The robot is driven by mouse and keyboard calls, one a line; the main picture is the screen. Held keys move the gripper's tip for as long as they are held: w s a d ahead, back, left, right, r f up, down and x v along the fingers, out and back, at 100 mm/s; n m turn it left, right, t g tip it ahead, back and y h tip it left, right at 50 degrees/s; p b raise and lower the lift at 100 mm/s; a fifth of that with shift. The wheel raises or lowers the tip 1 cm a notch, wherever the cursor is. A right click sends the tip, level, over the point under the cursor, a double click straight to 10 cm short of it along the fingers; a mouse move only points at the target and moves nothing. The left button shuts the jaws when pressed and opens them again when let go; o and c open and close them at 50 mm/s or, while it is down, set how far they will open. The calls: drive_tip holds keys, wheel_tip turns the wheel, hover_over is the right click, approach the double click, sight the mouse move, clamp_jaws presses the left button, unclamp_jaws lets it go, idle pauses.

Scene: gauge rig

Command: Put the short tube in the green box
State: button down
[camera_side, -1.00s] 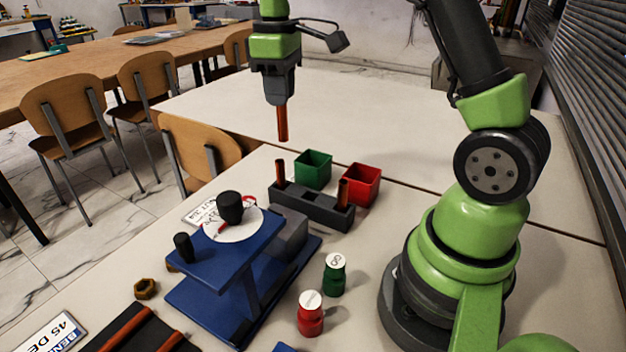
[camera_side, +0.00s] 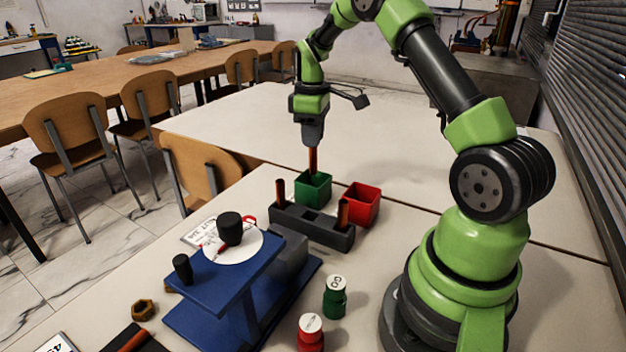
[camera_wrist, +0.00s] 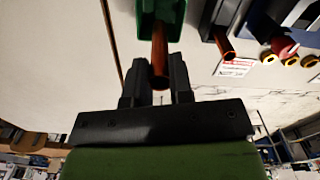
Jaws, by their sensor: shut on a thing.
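My gripper (camera_side: 313,143) is shut on an orange-brown tube (camera_side: 313,160) that hangs upright below it. The green box (camera_side: 322,192) stands on the table directly under the tube, whose lower end is at or just inside the box's opening. In the wrist view, the tube (camera_wrist: 159,55) sits between the fingers of my gripper (camera_wrist: 156,75), and its far end overlaps the green box (camera_wrist: 143,22). I cannot tell how deep the tube reaches.
A red box (camera_side: 362,204) stands right of the green one. In front is a dark rack (camera_side: 315,228) with two upright tubes at its ends. A blue stand (camera_side: 230,290) is nearer, with green (camera_side: 335,300) and red (camera_side: 311,335) weights beside it. The table behind the boxes is clear.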

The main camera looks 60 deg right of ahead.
sight(313, 173)
wheel_tip(313, 173, down, 7)
drive_tip(key=shift+f, duration=0.1)
idle(0.4)
drive_tip(key=c, duration=1)
unclamp_jaws()
drive_tip(key=shift+f, duration=0.1)
